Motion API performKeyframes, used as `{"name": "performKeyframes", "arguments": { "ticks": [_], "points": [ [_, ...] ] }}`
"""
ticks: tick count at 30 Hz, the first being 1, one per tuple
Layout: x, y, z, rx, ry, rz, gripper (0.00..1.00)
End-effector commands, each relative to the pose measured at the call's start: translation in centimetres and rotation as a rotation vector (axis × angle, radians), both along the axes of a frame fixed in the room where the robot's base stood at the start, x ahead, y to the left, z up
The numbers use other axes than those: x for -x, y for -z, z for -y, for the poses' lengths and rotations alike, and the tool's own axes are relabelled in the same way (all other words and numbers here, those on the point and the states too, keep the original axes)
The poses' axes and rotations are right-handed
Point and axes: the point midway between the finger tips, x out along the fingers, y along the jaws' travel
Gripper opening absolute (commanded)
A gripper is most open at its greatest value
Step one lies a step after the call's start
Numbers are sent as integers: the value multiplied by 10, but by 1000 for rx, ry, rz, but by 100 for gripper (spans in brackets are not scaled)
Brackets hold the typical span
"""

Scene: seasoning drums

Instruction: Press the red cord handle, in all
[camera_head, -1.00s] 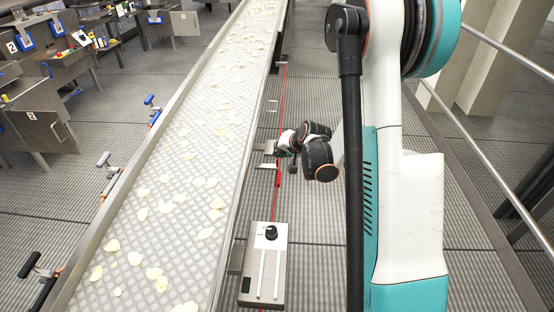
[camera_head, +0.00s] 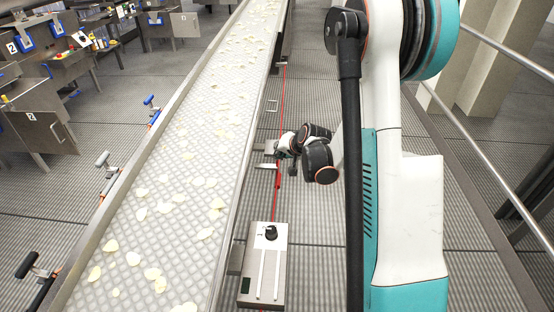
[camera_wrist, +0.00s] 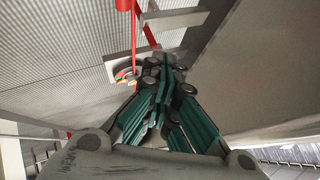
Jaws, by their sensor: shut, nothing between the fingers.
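The red cord (camera_head: 283,100) runs lengthwise beside the conveyor in the head view, with a thicker red piece, likely its handle (camera_head: 278,179), just below my gripper. My gripper (camera_head: 277,150) is at the conveyor's right side, close to the cord. In the wrist view my gripper (camera_wrist: 166,66) has its green-padded fingers together and empty. There the cord (camera_wrist: 134,45) passes left of the fingertips, and a red cylindrical piece (camera_wrist: 123,5) is cut off at the top edge. I cannot tell whether the fingers touch the cord.
The conveyor (camera_head: 190,150) with pale chips fills the left middle. A grey control box (camera_head: 263,265) with a black knob stands below my gripper in the head view. Metal brackets (camera_head: 267,166) hold close to the cord. A handrail (camera_head: 480,165) is at right.

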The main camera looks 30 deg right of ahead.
Motion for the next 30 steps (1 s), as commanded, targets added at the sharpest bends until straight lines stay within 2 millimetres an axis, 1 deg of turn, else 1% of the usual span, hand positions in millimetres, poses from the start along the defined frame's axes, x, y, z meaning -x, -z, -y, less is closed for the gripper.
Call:
{"name": "performKeyframes", "arguments": {
  "ticks": [30],
  "points": [
    [0, 12, 0, 0, -1, -1, 0]
  ]
}}
